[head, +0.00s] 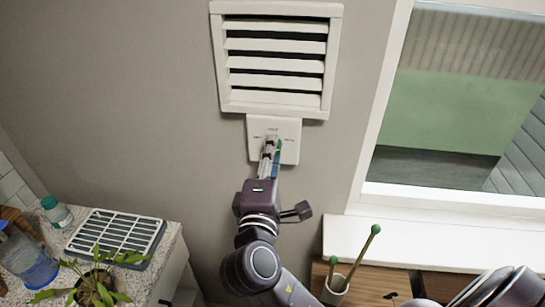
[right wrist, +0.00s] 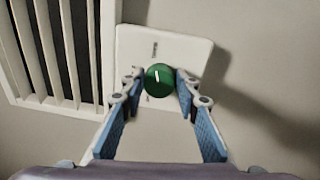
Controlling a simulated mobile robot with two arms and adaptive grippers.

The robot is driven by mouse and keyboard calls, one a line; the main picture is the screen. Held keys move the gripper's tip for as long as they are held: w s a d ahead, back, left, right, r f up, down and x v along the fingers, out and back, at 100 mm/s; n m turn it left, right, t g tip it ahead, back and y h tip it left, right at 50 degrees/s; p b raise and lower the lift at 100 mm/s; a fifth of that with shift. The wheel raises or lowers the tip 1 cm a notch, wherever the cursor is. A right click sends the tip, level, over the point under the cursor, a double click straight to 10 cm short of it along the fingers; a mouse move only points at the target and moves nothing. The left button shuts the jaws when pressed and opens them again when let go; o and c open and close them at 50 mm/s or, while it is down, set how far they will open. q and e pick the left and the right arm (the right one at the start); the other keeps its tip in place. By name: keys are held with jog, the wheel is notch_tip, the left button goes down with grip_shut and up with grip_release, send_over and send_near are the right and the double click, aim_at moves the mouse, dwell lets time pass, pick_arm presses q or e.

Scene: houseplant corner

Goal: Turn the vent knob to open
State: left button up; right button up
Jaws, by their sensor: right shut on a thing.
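The vent knob (right wrist: 159,79) is a round green dial with a white pointer line, set on a white wall plate (right wrist: 195,52). In the right wrist view the line points nearly straight up, toward a small dark label I cannot read. The plate (head: 290,150) also shows in the head view, below the white slatted vent (head: 276,62), with the knob mostly hidden by the fingers. My right gripper (head: 271,146) reaches up to the plate and is shut on the knob, one finger on each side. Dark gaps show between the vent slats. My left gripper is out of view.
A speckled counter at lower left holds a white grated tray (head: 116,238), a teal-capped bottle (head: 56,211), a blue clear container (head: 30,265) and a leafy plant (head: 96,286). A window sill (head: 400,240) and a cup with green-tipped sticks (head: 335,289) are at right.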

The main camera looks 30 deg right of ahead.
jog(key=shift+f, duration=0.2)
dwell(0.3)
jog(key=o, duration=0.9)
jog(key=shift+o, duration=1.3)
jog(key=shift+r, duration=0.15)
jog(key=v, duration=0.7)
jog(key=shift+s+a, duration=0.2)
jog(key=shift+s, duration=0.1)
